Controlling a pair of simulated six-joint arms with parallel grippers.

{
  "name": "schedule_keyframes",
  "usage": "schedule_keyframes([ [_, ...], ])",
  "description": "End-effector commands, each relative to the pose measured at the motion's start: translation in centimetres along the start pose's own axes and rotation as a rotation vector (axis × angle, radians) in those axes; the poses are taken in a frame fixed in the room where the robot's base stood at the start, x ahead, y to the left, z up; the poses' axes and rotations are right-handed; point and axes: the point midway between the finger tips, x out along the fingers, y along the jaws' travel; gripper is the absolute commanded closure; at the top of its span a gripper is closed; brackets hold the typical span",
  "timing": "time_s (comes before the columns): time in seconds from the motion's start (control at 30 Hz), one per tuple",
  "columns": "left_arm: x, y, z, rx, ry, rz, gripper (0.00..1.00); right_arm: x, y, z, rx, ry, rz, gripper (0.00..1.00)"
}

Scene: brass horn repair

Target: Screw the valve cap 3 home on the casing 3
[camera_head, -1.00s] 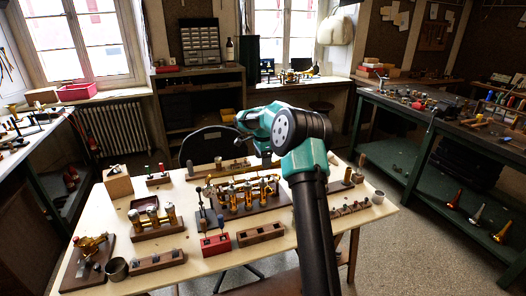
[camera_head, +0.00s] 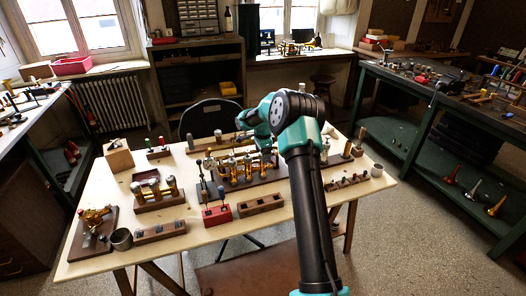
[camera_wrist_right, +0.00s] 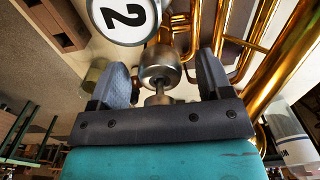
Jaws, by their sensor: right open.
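A brass valve assembly (camera_head: 243,168) stands on a dark wooden base near the middle of the bench, with several upright casings. My right gripper reaches down at the back right of it, partly hidden by my own arm in the head view. In the right wrist view the right gripper (camera_wrist_right: 162,66) is open, its two fingers on either side of a round silver metal piece with a thin stem (camera_wrist_right: 159,72). Gaps show beside that piece. A white disc marked 2 (camera_wrist_right: 124,18) is close beyond the fingers. I cannot tell which cap or casing is number 3. My left gripper is not in view.
Brass tubes (camera_wrist_right: 285,60) run close to the right finger. The bench's front left is partly bare.

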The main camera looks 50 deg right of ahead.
Motion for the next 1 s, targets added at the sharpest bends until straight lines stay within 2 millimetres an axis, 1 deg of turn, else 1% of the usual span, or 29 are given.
schedule_keyframes([
  [0.13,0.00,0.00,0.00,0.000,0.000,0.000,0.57,-0.01,0.01,-0.01,0.000,0.000,0.000,0.28],
  [0.17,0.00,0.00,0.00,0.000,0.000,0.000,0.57,-0.01,0.01,-0.01,0.000,0.000,0.000,0.30],
  [0.67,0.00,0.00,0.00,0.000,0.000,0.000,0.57,-0.03,0.01,-0.01,0.000,0.000,0.000,0.78],
  [0.7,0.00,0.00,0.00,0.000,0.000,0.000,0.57,-0.03,0.01,-0.01,0.000,0.000,0.000,0.59],
  [0.97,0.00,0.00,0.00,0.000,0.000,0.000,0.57,-0.04,0.01,-0.01,0.000,0.000,0.000,0.84],
  [1.0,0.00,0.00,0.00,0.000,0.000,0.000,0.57,-0.04,0.01,-0.01,0.000,0.000,0.000,0.85],
])
